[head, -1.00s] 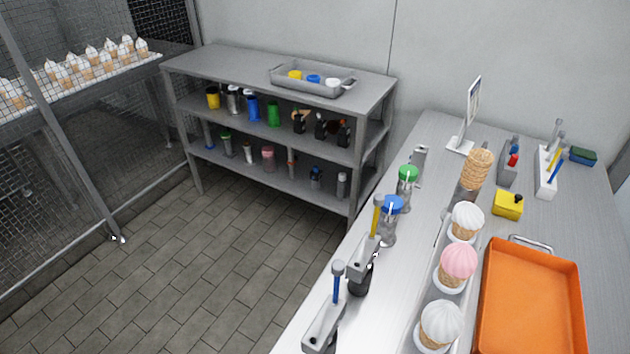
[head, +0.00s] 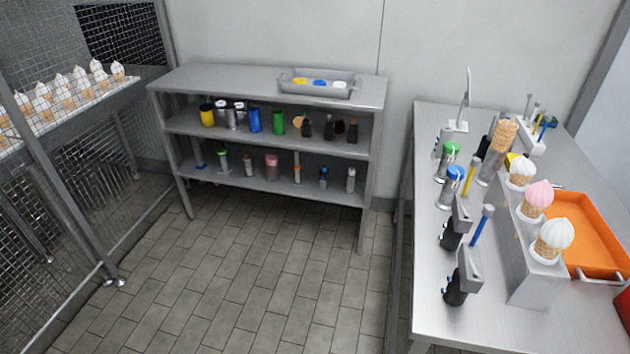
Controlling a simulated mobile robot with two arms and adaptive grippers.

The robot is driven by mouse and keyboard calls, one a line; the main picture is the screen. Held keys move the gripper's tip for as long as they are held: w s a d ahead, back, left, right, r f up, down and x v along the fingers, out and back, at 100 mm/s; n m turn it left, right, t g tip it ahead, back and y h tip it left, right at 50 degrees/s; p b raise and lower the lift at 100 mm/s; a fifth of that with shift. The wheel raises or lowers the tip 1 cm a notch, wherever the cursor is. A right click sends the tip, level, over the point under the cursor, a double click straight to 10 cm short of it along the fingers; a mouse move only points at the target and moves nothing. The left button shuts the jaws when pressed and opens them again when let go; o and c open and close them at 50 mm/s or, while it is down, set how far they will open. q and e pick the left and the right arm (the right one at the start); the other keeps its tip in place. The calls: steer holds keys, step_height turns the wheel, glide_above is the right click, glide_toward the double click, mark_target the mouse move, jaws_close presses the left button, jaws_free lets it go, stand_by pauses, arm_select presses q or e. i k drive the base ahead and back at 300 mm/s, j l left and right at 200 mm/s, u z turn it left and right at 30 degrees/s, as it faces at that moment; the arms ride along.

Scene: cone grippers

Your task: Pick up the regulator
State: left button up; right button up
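I cannot tell for certain which object is the regulator. The middle level of the grey shelf unit (head: 262,185) at the back holds several small black items with beige or dark round parts, too small to identify; one black item (head: 328,127) is near the middle of that group. Two black-bodied devices with grey tops, a farther one (head: 452,234) and a nearer one (head: 456,290), stand near the left edge of the counter (head: 430,315). Neither of my grippers is in view.
A grey tray (head: 345,92) with coloured lids sits on the shelf unit. The counter also bears a cone holder (head: 530,284) and an orange tray (head: 592,245). A mesh cage (head: 60,180) stands at left. Tiled floor (head: 270,270) between is clear.

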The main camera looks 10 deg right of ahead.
mark_target(323, 176)
steer(key=i+j+z, duration=0.15)
steer(key=i+j, duration=0.2)
steer(key=i+j+z, duration=0.1)
steer(key=i+j, duration=0.2)
steer(key=i+j+z, duration=0.15)
steer(key=i+j, duration=0.15)
steer(key=j, duration=0.2)
steer(key=i+j+z, duration=0.15)
steer(key=j, duration=0.3)
steer(key=i, duration=0.1)
